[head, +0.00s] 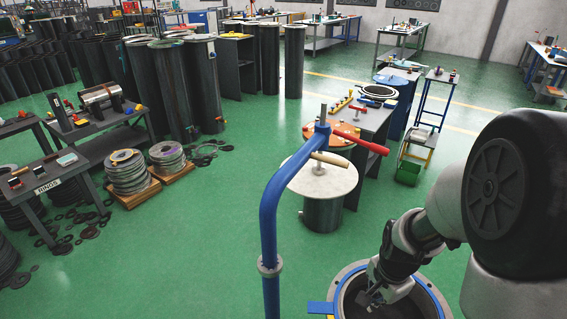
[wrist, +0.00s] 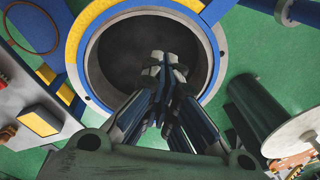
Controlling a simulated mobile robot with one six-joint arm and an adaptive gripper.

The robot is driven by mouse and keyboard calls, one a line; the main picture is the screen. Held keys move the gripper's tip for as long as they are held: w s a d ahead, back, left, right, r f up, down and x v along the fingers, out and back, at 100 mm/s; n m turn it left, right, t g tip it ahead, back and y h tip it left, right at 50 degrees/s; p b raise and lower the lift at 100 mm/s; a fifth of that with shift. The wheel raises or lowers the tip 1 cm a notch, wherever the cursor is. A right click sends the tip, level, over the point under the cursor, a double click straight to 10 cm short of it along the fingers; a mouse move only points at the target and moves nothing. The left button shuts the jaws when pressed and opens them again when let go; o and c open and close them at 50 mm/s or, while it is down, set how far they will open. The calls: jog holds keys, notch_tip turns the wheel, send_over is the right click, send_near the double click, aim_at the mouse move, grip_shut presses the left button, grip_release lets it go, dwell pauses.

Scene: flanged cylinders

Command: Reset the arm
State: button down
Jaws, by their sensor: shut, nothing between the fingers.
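My gripper (head: 372,296) is at the lower right of the head view, at the end of my grey and white arm. It is over the mouth of an open flanged cylinder (head: 437,297), whose lower part is cut off by the picture edge. In the wrist view my gripper (wrist: 165,66) is shut, with its fingertips together and nothing between them. The fingers point at the dark, empty-looking inside of the cylinder, whose grey flange (wrist: 218,60) surrounds the opening. I cannot tell whether the fingertips are above or below the rim.
A blue post (head: 268,215) with a red handle (head: 360,142) stands left of the cylinder. Behind it is a cylinder with a round pale lid (head: 335,180). A dark table (head: 372,122) stands beyond. Green floor (head: 170,265) is open at left.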

jog(key=s+a+r+n+t, duration=0.1)
jog(key=s+a+r+n, duration=0.3)
jog(key=r, duration=0.6)
jog(key=s+a+r+n+t, duration=0.2)
jog(key=s+a+r+n, duration=0.1)
jog(key=s+r+n, duration=0.6)
jog(key=shift+s+a+r+b, duration=0.4)
jog(key=shift+s+b, duration=0.05)
jog(key=shift+s, duration=0.7)
jog(key=c, duration=2.4)
grip_release()
